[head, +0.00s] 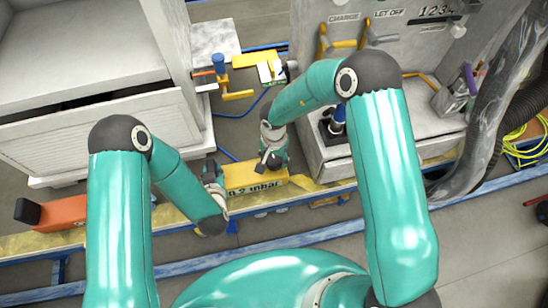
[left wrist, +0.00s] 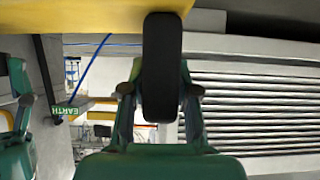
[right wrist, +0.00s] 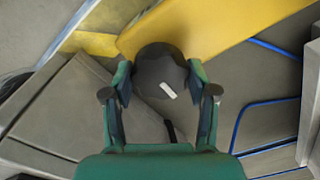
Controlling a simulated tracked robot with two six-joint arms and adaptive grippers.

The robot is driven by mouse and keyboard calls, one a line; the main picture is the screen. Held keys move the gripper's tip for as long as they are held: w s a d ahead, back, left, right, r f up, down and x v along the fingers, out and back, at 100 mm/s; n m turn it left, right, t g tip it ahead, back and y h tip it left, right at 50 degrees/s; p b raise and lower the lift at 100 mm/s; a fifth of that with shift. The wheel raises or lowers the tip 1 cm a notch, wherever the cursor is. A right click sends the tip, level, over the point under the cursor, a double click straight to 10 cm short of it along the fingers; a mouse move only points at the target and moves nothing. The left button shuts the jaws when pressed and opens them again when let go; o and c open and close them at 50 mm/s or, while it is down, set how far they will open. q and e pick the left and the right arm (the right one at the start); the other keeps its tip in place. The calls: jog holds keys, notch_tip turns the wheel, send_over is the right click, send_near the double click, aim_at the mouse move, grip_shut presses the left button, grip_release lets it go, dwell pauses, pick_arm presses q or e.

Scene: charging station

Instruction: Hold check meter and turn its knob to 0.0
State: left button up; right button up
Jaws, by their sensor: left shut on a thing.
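The check meter is a yellow box (head: 240,174) in the middle of the head view, and its front reads 0.2 mbar. My left gripper (head: 212,172) is shut on the meter's black grip (left wrist: 162,75) at its left end. Above that grip, the yellow body (left wrist: 100,22) fills the top of the left wrist view. My right gripper (head: 270,157) is at the meter's right end. In the right wrist view its fingers stand on either side of the dark round knob (right wrist: 158,68), which bears a white mark; they look slightly apart from it.
An orange device (head: 62,212) lies at left. A slatted white cabinet (head: 150,130) and a grey charging cabinet flank the gap. A thick hose (head: 480,110) hangs at right.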

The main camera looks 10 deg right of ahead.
jog(key=c, duration=0.5)
jog(key=shift+o, duration=0.2)
jog(key=shift+m, duration=0.4)
jog(key=m, duration=0.5)
jog(key=shift+a+m, duration=0.1)
jog(key=shift+m, duration=0.2)
jog(key=m, duration=0.5)
jog(key=shift+w, duration=0.1)
jog(key=shift+m, duration=0.3)
jog(key=o, duration=1.1)
jog(key=shift+o, duration=0.2)
